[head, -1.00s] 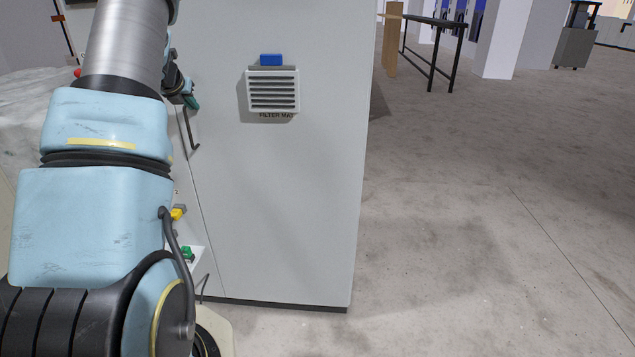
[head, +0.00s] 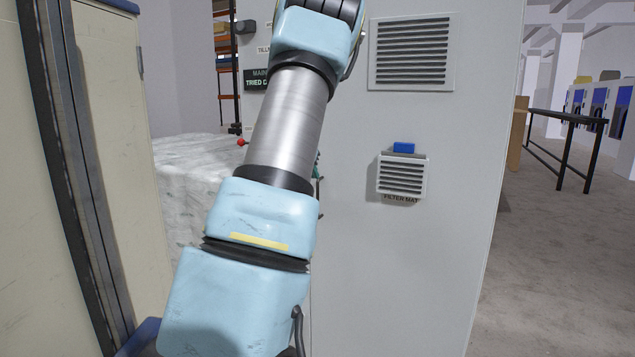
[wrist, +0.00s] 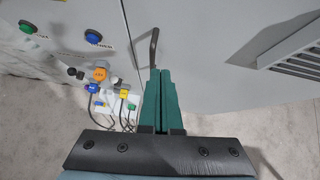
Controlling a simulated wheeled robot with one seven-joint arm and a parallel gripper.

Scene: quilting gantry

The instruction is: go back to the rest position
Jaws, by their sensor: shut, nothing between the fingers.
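My gripper (wrist: 160,76) shows in the wrist view with its two green fingers shut together and nothing between them. The fingers point toward the front of a grey cabinet, with a dark bar handle (wrist: 153,48) just beyond the tips in the picture. I cannot tell the gap between them. In the head view my blue and silver arm hides nearly all of the gripper; only a sliver of green shows beside the arm.
The grey cabinet (head: 430,255) has a filter vent (head: 402,176) with a blue block above. Yellow and blue plugs with cables (wrist: 97,75) are left of the fingers. A cream cabinet (head: 110,130) stands close at left. Open floor (head: 560,260) lies at right, before a dark table (head: 568,118).

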